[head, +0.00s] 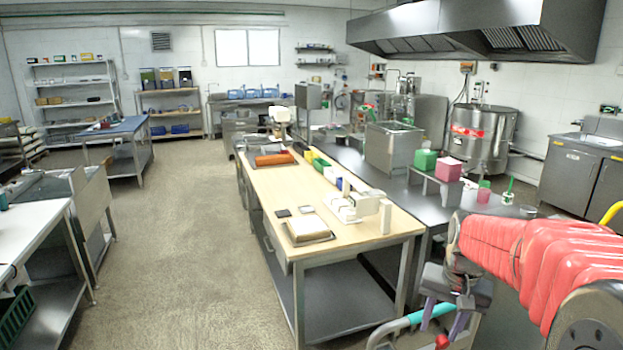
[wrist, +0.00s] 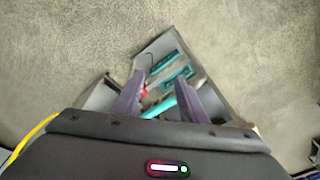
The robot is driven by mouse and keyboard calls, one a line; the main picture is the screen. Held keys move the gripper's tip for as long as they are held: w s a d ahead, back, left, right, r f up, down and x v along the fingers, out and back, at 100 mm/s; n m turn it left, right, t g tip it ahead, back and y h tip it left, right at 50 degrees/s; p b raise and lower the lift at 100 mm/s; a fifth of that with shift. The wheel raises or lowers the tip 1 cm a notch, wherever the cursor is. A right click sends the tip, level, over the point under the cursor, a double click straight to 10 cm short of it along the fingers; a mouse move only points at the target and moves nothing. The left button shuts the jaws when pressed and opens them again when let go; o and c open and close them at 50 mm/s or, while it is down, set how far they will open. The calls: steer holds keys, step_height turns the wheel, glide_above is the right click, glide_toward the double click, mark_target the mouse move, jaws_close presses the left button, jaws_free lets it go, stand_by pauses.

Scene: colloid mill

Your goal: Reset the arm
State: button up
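My arm, in a red ribbed sleeve (head: 530,255), reaches in from the right edge of the head view. My gripper (head: 443,322) hangs at its end, pointing down, in front of the near right corner of the wooden-topped table (head: 345,247). In the wrist view my gripper (wrist: 161,80) shows two purple-grey fingers spread apart, with nothing held between them. Below them is a grey angular structure with teal parts (wrist: 165,97) and a small red piece. I cannot tell exactly what it is.
A white device (head: 358,205) and a board (head: 306,229) lie on the wooden table. A dark counter (head: 400,185) with a pink box (head: 448,169) and green box (head: 426,161) runs behind it. The floor (head: 185,230) left of the table is clear.

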steer(key=s+a+r+n+t, duration=0.2)
steer(key=s+a, duration=0.4)
steer(key=s, duration=0.4)
steer(key=s+a+r+n+t, duration=0.1)
steer(key=s+a+r+n, duration=0.2)
steer(key=s, duration=0.8)
steer(key=a, duration=0.2)
steer(key=shift+a+t, duration=0.35)
steer(key=shift+t, duration=0.05)
steer(key=shift+r, duration=0.1)
